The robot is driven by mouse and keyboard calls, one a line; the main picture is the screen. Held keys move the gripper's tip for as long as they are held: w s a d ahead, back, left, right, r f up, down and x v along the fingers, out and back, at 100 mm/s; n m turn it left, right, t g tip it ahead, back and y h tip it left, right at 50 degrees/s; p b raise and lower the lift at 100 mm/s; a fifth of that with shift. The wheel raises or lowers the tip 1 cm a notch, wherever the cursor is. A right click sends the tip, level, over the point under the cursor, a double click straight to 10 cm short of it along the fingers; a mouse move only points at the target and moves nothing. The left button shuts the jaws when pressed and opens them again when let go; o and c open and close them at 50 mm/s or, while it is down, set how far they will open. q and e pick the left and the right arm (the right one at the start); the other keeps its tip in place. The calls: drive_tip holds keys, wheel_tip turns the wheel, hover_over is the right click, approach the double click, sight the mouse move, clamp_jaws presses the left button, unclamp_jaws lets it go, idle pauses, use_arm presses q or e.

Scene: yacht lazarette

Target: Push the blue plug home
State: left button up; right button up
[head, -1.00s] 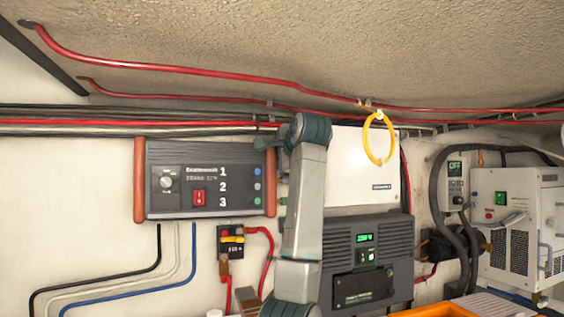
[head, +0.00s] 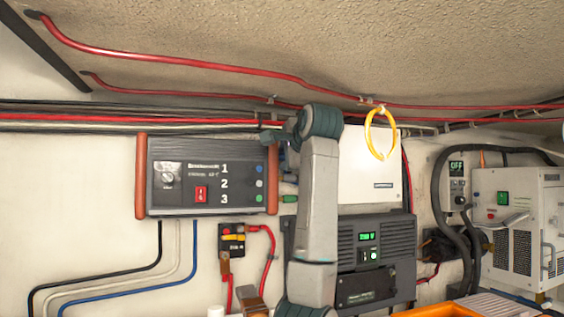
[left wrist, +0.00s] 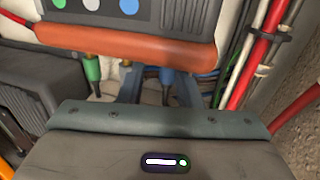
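The box numbered 1, 2, 3 (head: 205,178) is on the wall at left, with blue, pale and green dots beside the numbers. The blue plug (left wrist: 167,78) is below the box's orange bumper in the left wrist view, near my fingers; how deep it sits is unclear. In the head view it is a small dark blue shape (head: 282,160) at the box's right side. My left gripper (head: 275,138) is at the box's upper right corner. In the left wrist view its fingers (left wrist: 157,82) stand apart, with the plug nearer the right one; contact is unclear. My right gripper is out of view.
A green plug (left wrist: 92,70) sits along the same side of the box. Red cables (left wrist: 258,60) run close on the right in the wrist view. A grey unit with a green display (head: 372,262) and a hanging yellow ring (head: 380,135) are right of my arm.

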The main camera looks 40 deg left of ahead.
use_arm(q)
drive_tip(key=v, duration=0.2)
drive_tip(key=f+b+v, duration=0.1)
drive_tip(key=v, duration=0.1)
drive_tip(key=shift+s+d+r, duration=0.1)
drive_tip(key=shift+s+d, duration=0.05)
drive_tip(key=shift+d, duration=0.15)
idle(0.5)
